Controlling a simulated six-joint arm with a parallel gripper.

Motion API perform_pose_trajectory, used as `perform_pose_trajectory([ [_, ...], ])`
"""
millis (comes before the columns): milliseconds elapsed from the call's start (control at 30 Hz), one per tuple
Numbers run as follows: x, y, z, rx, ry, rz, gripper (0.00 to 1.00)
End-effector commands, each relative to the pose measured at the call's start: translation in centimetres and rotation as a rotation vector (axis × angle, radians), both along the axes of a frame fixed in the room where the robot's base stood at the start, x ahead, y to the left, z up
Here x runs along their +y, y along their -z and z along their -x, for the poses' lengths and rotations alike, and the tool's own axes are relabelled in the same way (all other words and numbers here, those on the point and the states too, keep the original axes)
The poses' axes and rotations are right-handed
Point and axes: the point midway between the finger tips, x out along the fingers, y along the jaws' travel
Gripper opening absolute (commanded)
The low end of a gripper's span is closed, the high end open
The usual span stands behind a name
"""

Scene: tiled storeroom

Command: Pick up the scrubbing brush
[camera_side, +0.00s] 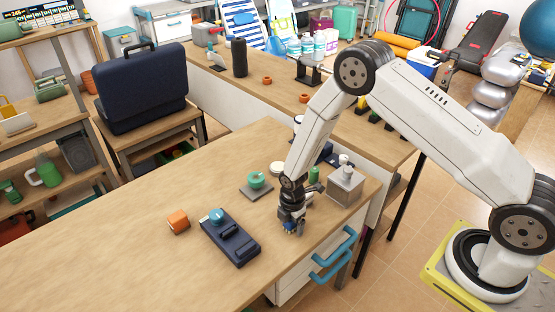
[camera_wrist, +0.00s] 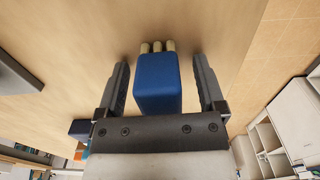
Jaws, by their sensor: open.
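The scrubbing brush (camera_wrist: 158,84) shows in the wrist view as a blue block with pale bristle tufts at its far end. It sits between the two fingers of my gripper (camera_wrist: 160,64), with a visible gap on each side. The fingers are open. In the side view my gripper (camera_side: 291,226) points down, low over the wooden table (camera_side: 130,240) near its right edge. There the brush is mostly hidden by the gripper, with only a bit of blue showing. I cannot tell whether the brush touches the table.
A dark blue device (camera_side: 232,240) with a light blue knob and an orange block (camera_side: 178,221) lie left of my gripper. A green pot (camera_side: 256,181) on a grey plate, a green bottle (camera_side: 314,175) and a grey box (camera_side: 345,186) stand behind. The table's left part is clear.

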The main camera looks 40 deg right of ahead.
Motion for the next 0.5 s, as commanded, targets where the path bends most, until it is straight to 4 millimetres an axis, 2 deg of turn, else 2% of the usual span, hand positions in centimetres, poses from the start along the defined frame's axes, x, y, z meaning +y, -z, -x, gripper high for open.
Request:
perform_pose_trajectory([
  [300,0.0,-0.02,0.01,0.001,0.0,0.0,0.88],
  [367,0.0,-0.03,0.01,0.0,0.0,0.0,0.72],
  [500,0.0,-0.03,0.01,0.001,0.0,0.0,0.28],
])
